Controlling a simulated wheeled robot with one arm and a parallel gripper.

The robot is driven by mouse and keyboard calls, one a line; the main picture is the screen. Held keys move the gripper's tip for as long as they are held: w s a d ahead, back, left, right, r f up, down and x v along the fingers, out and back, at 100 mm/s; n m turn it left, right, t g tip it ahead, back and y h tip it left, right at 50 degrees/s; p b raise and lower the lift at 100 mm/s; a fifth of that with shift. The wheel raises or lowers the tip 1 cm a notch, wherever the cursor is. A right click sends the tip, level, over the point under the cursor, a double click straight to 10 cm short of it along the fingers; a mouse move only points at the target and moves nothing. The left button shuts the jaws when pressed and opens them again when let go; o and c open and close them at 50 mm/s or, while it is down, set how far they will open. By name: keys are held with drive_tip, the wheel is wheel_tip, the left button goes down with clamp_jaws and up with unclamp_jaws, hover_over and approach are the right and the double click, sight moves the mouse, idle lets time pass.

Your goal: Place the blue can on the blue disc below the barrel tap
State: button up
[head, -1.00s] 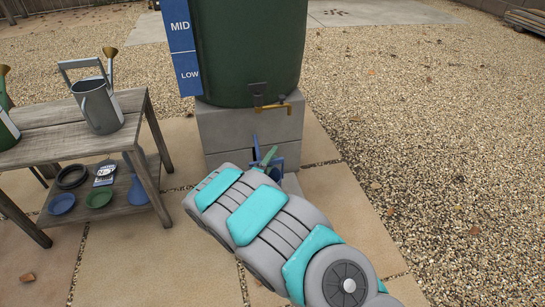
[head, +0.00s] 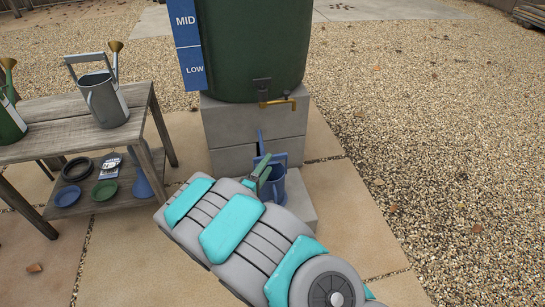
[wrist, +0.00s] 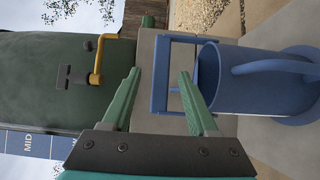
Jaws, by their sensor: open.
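The blue can (head: 273,186) stands upright on the low grey slab in front of the barrel's block base, below the barrel tap (head: 278,102). In the wrist view, turned sideways, the can (wrist: 240,95) shows its top handle, spout and body. The blue disc (wrist: 299,121) shows around the can's foot, and the can appears to rest on it. My gripper (wrist: 159,72) is open, its green fingers either side of the can's top handle bar in the picture, with no visible grip. In the head view my gripper (head: 264,168) is beside the can's top; my arm hides the slab's left part.
A wooden bench (head: 75,122) at left bears a grey can (head: 102,102) and a green can (head: 10,122). Its lower shelf holds saucers, a dark ring and a blue bottle. The green barrel (head: 250,45) stands on grey blocks (head: 232,130). Paving at right is clear.

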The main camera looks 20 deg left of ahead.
drive_tip(key=shift+s+a, duration=0.15)
drive_tip(key=shift+s, duration=0.95)
drive_tip(key=shift+s+a, duration=0.1)
drive_tip(key=shift+s, duration=1)
drive_tip(key=shift+o, duration=0.2)
drive_tip(key=shift+w, duration=0.1)
